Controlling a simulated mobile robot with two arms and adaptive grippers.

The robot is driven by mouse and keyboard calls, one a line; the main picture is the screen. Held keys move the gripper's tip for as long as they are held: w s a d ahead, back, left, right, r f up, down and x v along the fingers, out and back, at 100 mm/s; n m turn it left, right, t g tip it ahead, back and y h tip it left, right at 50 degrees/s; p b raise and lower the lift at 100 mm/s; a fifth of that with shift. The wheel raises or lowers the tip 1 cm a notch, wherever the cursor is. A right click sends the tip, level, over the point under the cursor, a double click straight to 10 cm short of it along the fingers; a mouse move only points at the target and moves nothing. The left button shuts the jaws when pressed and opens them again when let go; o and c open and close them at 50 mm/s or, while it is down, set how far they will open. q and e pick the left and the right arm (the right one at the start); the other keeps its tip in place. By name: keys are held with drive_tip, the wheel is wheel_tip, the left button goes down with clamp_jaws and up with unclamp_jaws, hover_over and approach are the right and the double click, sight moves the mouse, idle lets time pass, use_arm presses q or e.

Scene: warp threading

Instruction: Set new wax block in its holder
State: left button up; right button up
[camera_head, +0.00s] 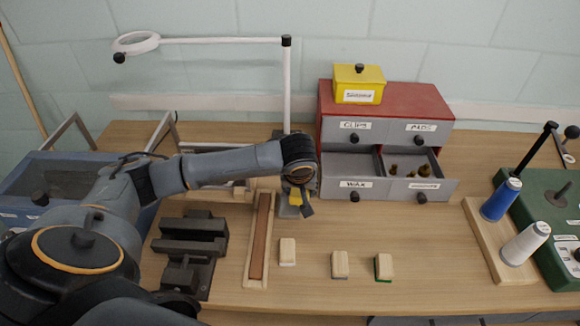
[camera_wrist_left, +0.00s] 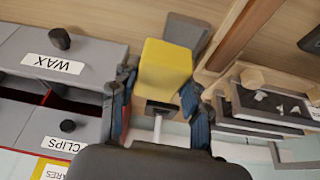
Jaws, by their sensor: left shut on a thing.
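My left gripper (camera_head: 300,203) is shut on a yellow wax block (camera_wrist_left: 165,66), with a finger on each side of it. The block shows only in small part in the head view (camera_head: 295,197), under the wrist. A grey flat piece (camera_wrist_left: 190,32), perhaps the holder, lies behind the block in the left wrist view. It also shows in the head view (camera_head: 287,211), just below the gripper. The block partly hides it, and I cannot tell whether they touch. My right gripper is not in view.
The drawer cabinet (camera_head: 387,130) stands right of the gripper, with its WAX drawer (camera_head: 353,188) pulled out. A leather strop (camera_head: 260,238), a dark vise-like tool (camera_head: 190,250) and several pale blocks (camera_head: 287,252) lie in front. Thread cones (camera_head: 525,243) stand at right.

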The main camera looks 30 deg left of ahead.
use_arm(q)
drive_tip(key=shift+a+f+n+p, duration=0.15)
drive_tip(key=shift+a+n+p, duration=0.25)
drive_tip(key=shift+a+p, duration=0.55)
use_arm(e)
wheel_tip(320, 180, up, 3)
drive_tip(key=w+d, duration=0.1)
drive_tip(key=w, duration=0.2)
use_arm(q)
drive_tip(key=shift+a+f+b, duration=0.3)
drive_tip(key=shift+a+b, duration=0.05)
drive_tip(key=shift+a, duration=0.35)
drive_tip(key=shift+f+b, duration=0.55)
drive_tip(key=shift+b, duration=0.1)
drive_tip(key=shift+f+b, duration=0.5)
drive_tip(key=shift+b, duration=0.2)
wheel_tip(320, 180, down, 2)
drive_tip(key=b, duration=0.2)
drive_tip(key=shift+b, duration=0.3)
drive_tip(key=shift+f, duration=0.65)
drive_tip(key=shift+s, duration=0.1)
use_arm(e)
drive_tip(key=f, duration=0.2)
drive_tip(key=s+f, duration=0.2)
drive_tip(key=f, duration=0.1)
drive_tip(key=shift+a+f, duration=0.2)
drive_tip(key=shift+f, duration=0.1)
